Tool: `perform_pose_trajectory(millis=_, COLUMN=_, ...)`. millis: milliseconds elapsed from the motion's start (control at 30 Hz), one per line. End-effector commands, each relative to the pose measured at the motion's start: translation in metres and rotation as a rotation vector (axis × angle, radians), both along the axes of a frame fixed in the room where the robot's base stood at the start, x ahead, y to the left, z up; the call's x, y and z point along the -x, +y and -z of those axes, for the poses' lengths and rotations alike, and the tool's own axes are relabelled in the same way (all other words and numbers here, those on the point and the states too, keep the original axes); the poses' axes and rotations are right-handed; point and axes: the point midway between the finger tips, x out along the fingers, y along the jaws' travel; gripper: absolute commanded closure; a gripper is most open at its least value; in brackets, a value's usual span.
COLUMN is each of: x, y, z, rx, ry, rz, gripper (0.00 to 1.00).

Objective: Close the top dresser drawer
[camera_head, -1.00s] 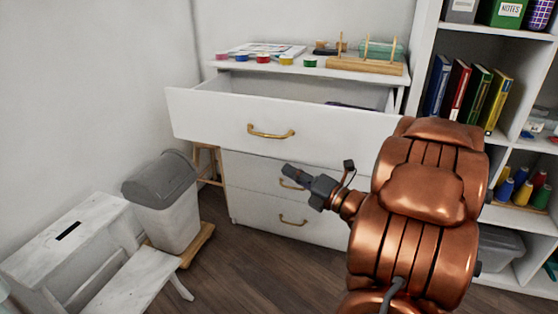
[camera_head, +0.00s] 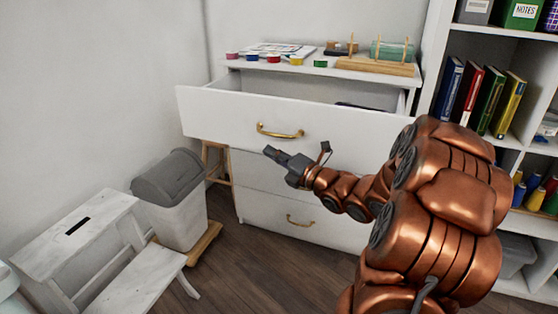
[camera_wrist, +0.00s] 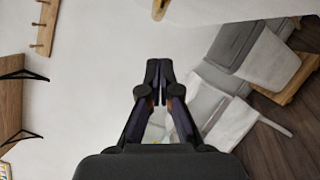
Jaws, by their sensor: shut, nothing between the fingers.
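The white dresser's top drawer (camera_head: 330,118) is pulled well out in the head view, with its brass handle (camera_head: 280,131) on the front. The lower drawers (camera_head: 260,172) of the dresser are closed. My gripper (camera_head: 273,155) is shut and empty, and it appears just below the handle in the picture; I cannot tell how far it is from the drawer front. In the wrist view my gripper's fingers (camera_wrist: 158,72) are together with nothing between them. My copper arm hides the right lower part of the dresser.
Thread spools, papers and a wooden rack (camera_head: 375,65) stand on the dresser top. A grey-lidded bin (camera_head: 175,205) and a white step stool (camera_head: 85,235) stand at left. A white bookshelf (camera_head: 520,45) stands at right. Bare floor shows in front of the dresser.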

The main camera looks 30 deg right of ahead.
Motion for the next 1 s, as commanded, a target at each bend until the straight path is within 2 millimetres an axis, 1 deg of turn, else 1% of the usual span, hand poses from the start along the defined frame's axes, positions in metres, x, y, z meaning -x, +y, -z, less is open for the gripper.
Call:
perform_pose_trajectory(millis=33, x=-0.003, y=-0.007, z=-0.004, rx=0.003, ry=-0.004, rz=0.002, gripper=1.0)
perform_pose_trajectory(millis=100, x=-0.005, y=-0.013, z=-0.007, rx=0.0, ry=-0.001, rz=0.004, gripper=1.0)
perform_pose_trajectory(millis=333, x=-0.011, y=-0.025, z=-0.013, rx=0.002, ry=0.0, rz=0.004, gripper=1.0)
perform_pose_trajectory(millis=833, x=-0.013, y=-0.026, z=-0.014, rx=0.001, ry=0.001, rz=0.002, gripper=1.0)
perform_pose_trajectory(millis=1000, x=-0.023, y=-0.025, z=-0.013, rx=0.002, ry=0.003, rz=-0.015, gripper=1.0)
